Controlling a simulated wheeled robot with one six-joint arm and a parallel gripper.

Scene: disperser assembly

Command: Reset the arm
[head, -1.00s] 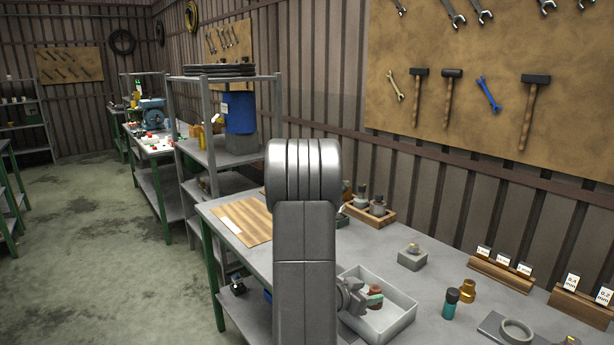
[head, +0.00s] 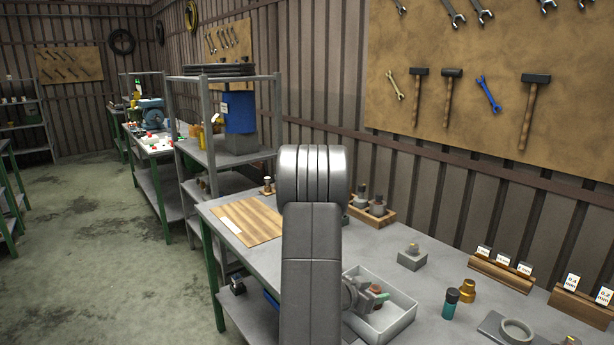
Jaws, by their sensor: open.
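My arm stands upright in the middle of the head view and hides part of the workbench (head: 262,262). My gripper (head: 374,294) shows partly to the right of the arm, over the white tray (head: 401,317). Its jaws are open, though the fingers are small and partly hidden. A small reddish-brown piece (head: 376,287) and a green piece (head: 382,297) show close to the gripper at the tray. I cannot tell whether they touch it.
A wooden board (head: 246,221) lies on the bench left of my arm. A wooden holder with bottles (head: 372,212) stands behind. A grey block (head: 412,257), a teal bottle (head: 449,304), a brass part (head: 468,290) and a grey ring (head: 516,330) are to the right.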

